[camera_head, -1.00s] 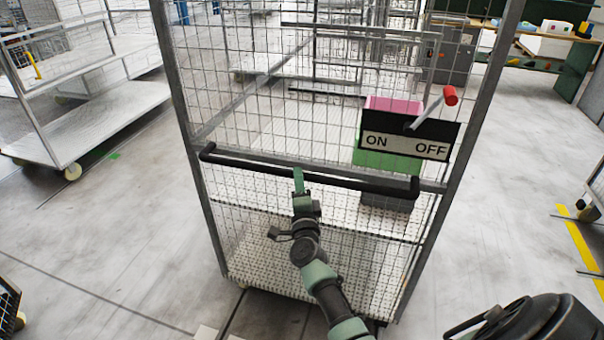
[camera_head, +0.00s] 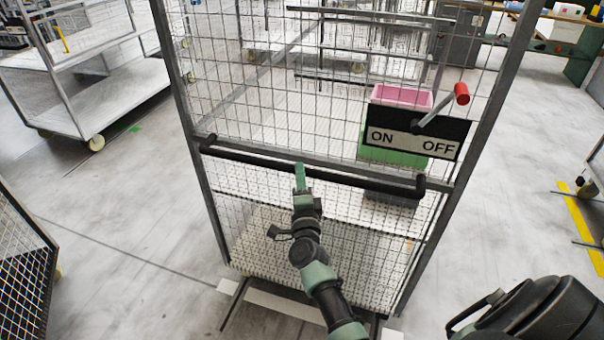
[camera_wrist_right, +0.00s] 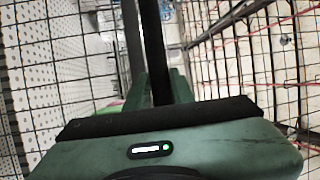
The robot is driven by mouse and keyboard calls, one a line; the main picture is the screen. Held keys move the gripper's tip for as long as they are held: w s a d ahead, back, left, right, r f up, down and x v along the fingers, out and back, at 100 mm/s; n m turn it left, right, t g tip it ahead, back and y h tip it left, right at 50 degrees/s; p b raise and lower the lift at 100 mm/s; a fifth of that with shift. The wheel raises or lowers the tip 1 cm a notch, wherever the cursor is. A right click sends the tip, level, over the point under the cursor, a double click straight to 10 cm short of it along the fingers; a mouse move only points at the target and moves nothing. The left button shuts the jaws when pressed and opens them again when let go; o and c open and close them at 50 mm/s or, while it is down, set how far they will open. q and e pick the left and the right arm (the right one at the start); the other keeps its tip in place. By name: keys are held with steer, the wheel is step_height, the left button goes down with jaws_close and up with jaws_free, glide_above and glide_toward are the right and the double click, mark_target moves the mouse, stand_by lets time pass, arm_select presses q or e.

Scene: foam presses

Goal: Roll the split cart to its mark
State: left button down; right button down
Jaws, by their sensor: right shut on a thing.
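The split cart, a tall grey-framed wire-mesh cart (camera_head: 222,215), stands upright in front of me in the head view. A black handle bar (camera_head: 250,157) crosses its near side. My right gripper (camera_head: 300,178) is shut on this bar, left of its middle; the dark bar also runs between the green fingers in the right wrist view (camera_wrist_right: 153,50). White strips (camera_head: 285,303) lie on the floor at the cart's near lower edge, partly hidden by it and my arm; I cannot tell if they are the mark. My left gripper is not in view.
An ON/OFF plate (camera_head: 412,138) with a red-knobbed lever (camera_head: 461,94) and a pink box (camera_head: 402,96) show at the cart's right. A white shelf trolley (camera_head: 100,108) stands left, a mesh panel (camera_head: 22,262) nearer left. Floor between is clear.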

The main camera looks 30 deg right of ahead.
steer(key=shift+w+a+r, duration=0.1)
steer(key=shift+w+r, duration=0.05)
steer(key=shift+r, duration=0.35)
steer(key=c, duration=1.2)
jaws_free()
steer(key=shift+a, duration=0.1)
steer(key=shift+a+f, duration=0.1)
steer(key=shift+f, duration=0.1)
steer(key=v, duration=0.7)
steer(key=shift+s+a+p, duration=0.2)
steer(key=shift+s+p, duration=0.1)
steer(key=shift+f, duration=0.1)
